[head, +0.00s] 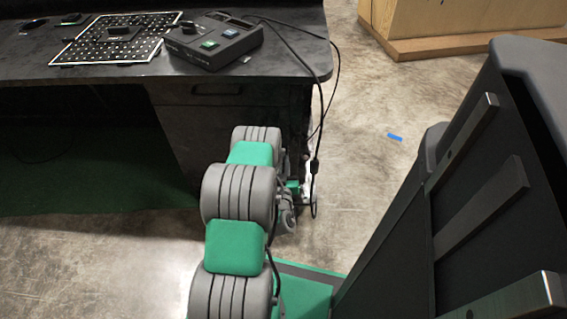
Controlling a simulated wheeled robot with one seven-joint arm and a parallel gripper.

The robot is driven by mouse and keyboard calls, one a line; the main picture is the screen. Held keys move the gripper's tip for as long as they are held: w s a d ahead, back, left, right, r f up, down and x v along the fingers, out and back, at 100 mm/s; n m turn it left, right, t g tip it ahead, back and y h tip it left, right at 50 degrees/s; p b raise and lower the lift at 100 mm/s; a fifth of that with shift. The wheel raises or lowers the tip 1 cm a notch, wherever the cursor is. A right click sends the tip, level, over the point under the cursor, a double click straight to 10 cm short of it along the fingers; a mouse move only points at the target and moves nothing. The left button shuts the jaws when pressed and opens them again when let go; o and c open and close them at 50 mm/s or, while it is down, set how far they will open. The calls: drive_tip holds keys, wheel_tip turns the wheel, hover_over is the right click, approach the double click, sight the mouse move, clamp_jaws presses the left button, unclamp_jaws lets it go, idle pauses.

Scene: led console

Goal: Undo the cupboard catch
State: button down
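The cupboard (205,120) is the dark unit under the right end of the black desk, in the head view. Its front has a recessed handle (215,89) near the top. I cannot make out a catch; the lower right of the cupboard is hidden behind my arm. My grey and green arm rises from the bottom middle in front of the cupboard. Small grey and green parts of it show beyond the larger links, beside the cupboard's right side. I cannot make out my gripper's fingers there, nor whether they touch anything.
On the desk (105,72) are a control box (213,43) with green and blue buttons and a perforated board (117,38). Cables hang past the desk's right corner. A dark panelled structure fills the right side. A wooden crate (470,25) stands behind. Concrete floor between is clear except a blue strip (395,137).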

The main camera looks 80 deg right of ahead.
drive_tip(key=shift+m, duration=0.8)
drive_tip(key=c, duration=1.5)
unclamp_jaws()
drive_tip(key=shift+o, duration=0.2)
drive_tip(key=shift+a, duration=0.1)
drive_tip(key=p+v, duration=0.2)
drive_tip(key=v, duration=0.5)
drive_tip(key=shift+a, duration=0.35)
